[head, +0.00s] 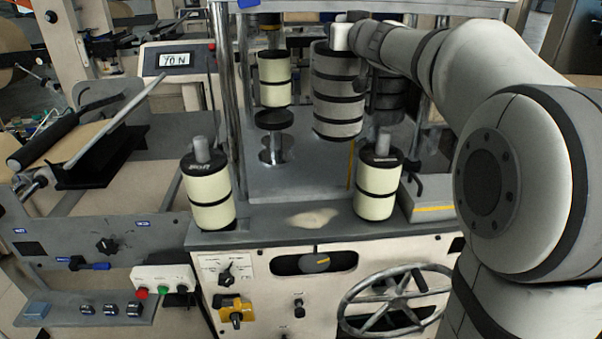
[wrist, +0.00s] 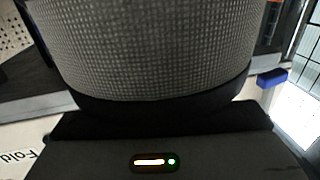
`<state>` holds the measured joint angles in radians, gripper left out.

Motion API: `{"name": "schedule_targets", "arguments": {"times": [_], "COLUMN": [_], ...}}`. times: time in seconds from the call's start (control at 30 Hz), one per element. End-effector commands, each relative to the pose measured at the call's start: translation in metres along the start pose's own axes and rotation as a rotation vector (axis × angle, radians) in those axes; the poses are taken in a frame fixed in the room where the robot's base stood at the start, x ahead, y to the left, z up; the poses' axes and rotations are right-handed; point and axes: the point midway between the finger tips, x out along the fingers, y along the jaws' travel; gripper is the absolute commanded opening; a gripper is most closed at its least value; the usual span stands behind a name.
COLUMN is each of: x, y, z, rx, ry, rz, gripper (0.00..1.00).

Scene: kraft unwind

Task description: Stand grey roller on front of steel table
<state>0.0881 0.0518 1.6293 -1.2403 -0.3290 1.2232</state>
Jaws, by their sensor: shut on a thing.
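The grey roller (head: 338,95) is a textured grey cylinder with black bands. It is upright in the head view, over the steel table (head: 290,180), right of centre. I cannot tell whether its base touches the table. My gripper (head: 362,84) is shut on the grey roller, at its right side, and is mostly hidden by the roller and my arm. In the wrist view the roller (wrist: 160,50) fills the upper middle, with a black band at its lower edge. The fingertips are not clear there.
Two cream rollers (head: 208,188) (head: 377,186) stand on the front ledge, left and right. Another cream roller (head: 274,78) hangs behind, above a black disc stand (head: 274,120). Steel posts (head: 222,80) rise at the left. A handwheel (head: 394,301) is below the ledge.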

Motion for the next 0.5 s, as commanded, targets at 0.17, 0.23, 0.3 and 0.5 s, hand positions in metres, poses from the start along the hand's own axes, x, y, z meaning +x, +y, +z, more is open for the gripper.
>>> {"name": "schedule_targets", "arguments": {"times": [0.17,0.23,0.3,0.5], "x": [-0.001,-0.001,-0.002,-0.002], "y": [0.001,0.002,0.004,0.007], "z": [0.009,0.022,0.039,0.086], "rx": [-0.001,0.0,0.0,0.001], "ry": [0.004,0.004,0.002,0.003], "rz": [0.002,0.005,0.008,0.012], "gripper": [0.0,0.0,0.0,0.0]}}
